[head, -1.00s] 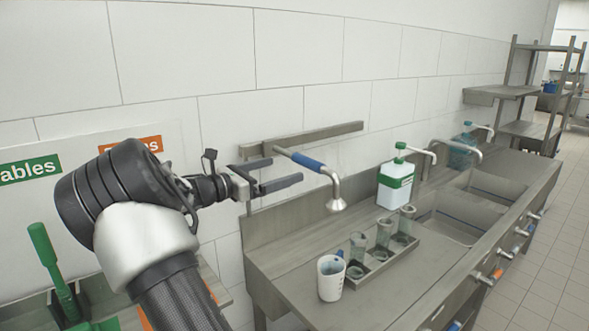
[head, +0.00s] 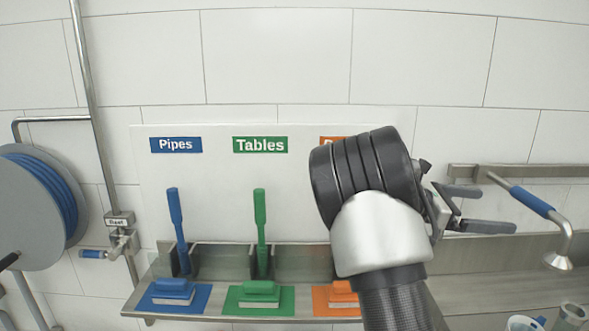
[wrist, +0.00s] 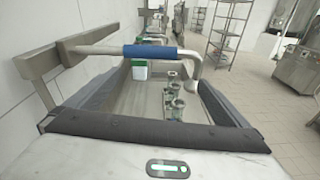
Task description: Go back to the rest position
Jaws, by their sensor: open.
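My gripper (head: 496,208) is at the right of the head view, its fingers spread apart with nothing between them, pointing right. It is in front of the wall, left of the shower head (head: 557,262) with its blue-handled pipe (head: 532,202). In the wrist view the two dark fingers (wrist: 160,92) frame the sink counter. The blue-sleeved pipe (wrist: 150,51) crosses the view beyond them. The orange sign behind my arm is mostly hidden.
A shelf (head: 215,303) holds blue (head: 174,292), green (head: 259,297) and orange (head: 336,298) brushes below a sign board (head: 200,200). A blue hose reel (head: 42,205) is at the left. A white cup (head: 525,323) and glass (head: 571,315) stand at the lower right. The wrist view shows a green-white dispenser (wrist: 139,70).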

